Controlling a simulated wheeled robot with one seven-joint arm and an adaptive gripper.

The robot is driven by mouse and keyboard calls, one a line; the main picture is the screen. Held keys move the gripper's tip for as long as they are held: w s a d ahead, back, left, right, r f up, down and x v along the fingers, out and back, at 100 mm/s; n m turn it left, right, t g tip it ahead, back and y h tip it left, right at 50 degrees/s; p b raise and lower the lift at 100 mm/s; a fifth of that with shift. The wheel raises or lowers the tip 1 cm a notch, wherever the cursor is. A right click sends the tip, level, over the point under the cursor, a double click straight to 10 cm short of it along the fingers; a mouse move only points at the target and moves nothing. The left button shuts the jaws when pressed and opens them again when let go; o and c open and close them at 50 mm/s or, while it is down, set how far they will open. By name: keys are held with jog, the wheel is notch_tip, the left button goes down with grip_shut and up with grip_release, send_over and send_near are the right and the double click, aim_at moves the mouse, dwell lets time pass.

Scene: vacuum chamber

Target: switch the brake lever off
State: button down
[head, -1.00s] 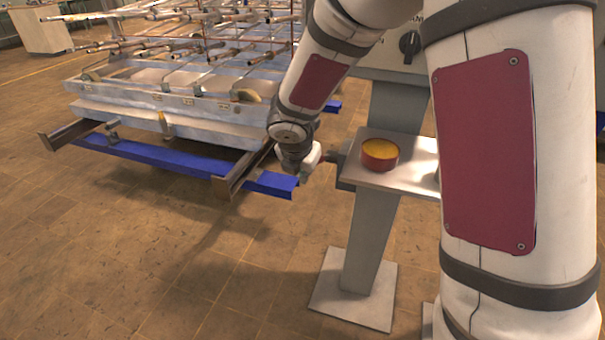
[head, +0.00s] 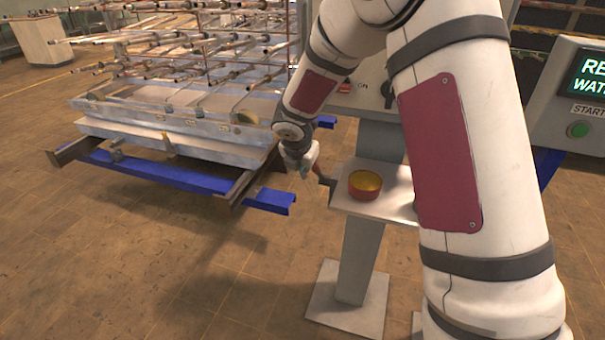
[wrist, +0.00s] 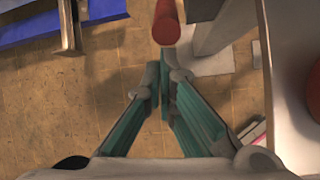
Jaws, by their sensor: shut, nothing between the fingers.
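The brake lever (head: 319,173), with a dark red handle, sticks out from the left edge of a small metal shelf. In the head view it slants up and left toward my gripper. In the wrist view the red rounded handle end (wrist: 166,27) shows at the top, just beyond the fingertips. My gripper (head: 306,171) is just left of the handle. In the wrist view its teal-padded fingers (wrist: 164,78) are closed together with nothing between them. A small gap seems to separate the tips from the handle, but touching is hard to judge. The lever's pivot is partly hidden.
A pedestal (head: 357,255) holds the shelf. A pipe rack on a blue-beamed frame (head: 190,175) stands left. A screen console (head: 580,100) is at right. Floor at front left is open.

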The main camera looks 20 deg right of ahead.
jog(key=shift+w+d+r+p, duration=0.65)
jog(key=shift+w+r+p, duration=0.25)
jog(key=shift+p, duration=0.15)
jog(key=shift+w+d+r+p, duration=0.6)
jog(key=shift+w+r+p, duration=0.2)
jog(key=shift+p, duration=0.2)
